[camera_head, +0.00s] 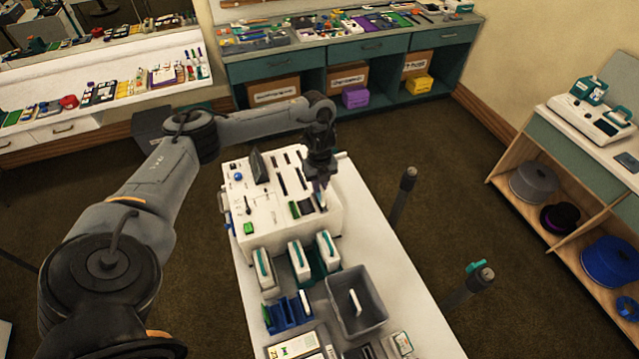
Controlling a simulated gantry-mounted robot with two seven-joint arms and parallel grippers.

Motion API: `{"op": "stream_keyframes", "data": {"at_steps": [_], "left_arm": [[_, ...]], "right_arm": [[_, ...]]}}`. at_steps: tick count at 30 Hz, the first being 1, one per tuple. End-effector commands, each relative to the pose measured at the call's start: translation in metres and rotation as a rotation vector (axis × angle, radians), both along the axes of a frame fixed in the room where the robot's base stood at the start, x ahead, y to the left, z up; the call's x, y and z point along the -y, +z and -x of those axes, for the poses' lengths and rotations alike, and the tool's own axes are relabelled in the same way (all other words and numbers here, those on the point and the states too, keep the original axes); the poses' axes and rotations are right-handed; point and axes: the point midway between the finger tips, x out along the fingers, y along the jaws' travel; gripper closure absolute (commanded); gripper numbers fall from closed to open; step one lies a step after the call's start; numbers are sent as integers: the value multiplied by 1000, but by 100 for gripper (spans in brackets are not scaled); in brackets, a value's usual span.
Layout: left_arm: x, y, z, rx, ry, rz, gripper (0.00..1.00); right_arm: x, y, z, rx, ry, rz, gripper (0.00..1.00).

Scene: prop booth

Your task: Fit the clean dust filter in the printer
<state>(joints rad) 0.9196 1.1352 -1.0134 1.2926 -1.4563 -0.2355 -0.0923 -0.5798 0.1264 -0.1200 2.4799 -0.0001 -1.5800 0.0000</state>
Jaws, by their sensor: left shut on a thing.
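The white printer (262,208) stands on the far part of the white table, with several dark slots in its top. My left gripper (320,182) reaches over its right side, pointing down. It is shut on a small, pale, thin piece (321,198), which may be the dust filter. The piece is at the right front of the printer's top, next to a green-and-dark panel (301,208). The gripper hides part of it, and I cannot tell whether it sits in a slot. My right gripper is not in view.
Several white cartridges with teal strips (263,268) stand in front of the printer. Nearer are a blue rack (283,318) and a grey bin (371,322) with a white piece (356,301) inside. Dark upright posts (402,192) rise right of the table. The table's right strip (405,303) is clear.

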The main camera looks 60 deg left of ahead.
Motion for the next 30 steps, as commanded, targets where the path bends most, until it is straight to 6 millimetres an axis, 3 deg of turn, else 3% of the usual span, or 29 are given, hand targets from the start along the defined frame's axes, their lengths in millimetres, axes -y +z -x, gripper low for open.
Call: {"op": "stream_keyframes", "data": {"at_steps": [30], "left_arm": [[0, -35, 0, 1, 0, 0, 94]], "right_arm": [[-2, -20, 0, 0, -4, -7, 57]]}}
